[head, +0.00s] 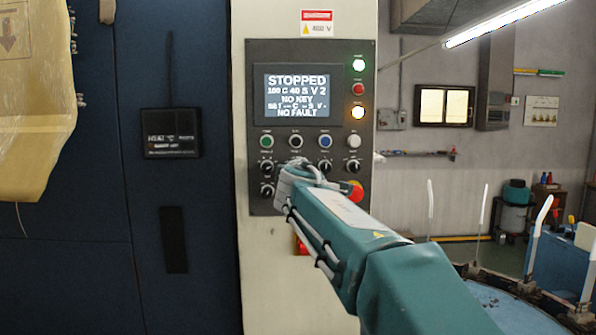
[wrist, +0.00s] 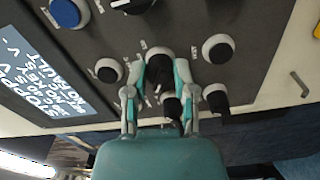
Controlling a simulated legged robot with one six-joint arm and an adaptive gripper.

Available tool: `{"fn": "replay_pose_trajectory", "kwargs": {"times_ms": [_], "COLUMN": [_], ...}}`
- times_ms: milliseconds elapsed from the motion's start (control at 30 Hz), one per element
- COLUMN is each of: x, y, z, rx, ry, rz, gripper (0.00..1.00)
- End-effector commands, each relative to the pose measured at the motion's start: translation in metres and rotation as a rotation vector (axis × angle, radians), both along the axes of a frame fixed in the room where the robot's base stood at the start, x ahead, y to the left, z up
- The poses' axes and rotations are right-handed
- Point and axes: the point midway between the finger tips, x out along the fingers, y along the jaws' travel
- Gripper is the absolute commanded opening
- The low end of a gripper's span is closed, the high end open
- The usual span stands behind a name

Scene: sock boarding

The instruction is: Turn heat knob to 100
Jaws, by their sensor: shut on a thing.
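My gripper (wrist: 164,62) reaches the control panel (head: 256,215), its two fingers on either side of a black knob (wrist: 160,72) and shut on it. In the head view my gripper (head: 299,168) hides most of this knob, below the black button (head: 296,141). I cannot read the knob's label or its pointer angle.
Other black knobs (head: 266,168) (head: 325,167) sit close beside the held one. A red stop button (head: 355,190) is at the panel's lower right, near my arm. A blue button (wrist: 66,12) is above left in the wrist view. A dark cabinet (head: 180,260) stands left.

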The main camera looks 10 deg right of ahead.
Motion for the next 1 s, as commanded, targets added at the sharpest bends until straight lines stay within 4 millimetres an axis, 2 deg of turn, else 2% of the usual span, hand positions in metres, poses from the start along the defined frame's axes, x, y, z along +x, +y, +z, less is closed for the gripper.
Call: {"fn": "replay_pose_trajectory", "kwargs": {"times_ms": [500,533,600,1000], "x": [0.0020,0.0020,0.0020,-0.0007], "y": [0.0021,0.0021,0.0021,0.0009], "z": [-0.0054,-0.0054,-0.0055,-0.0018], "rx": [-0.023,-0.023,-0.023,-0.022], "ry": [0.014,0.014,0.014,0.007], "rz": [0.005,0.005,0.004,0.001], "gripper": [0.00,0.38,0.68,0.68]}}
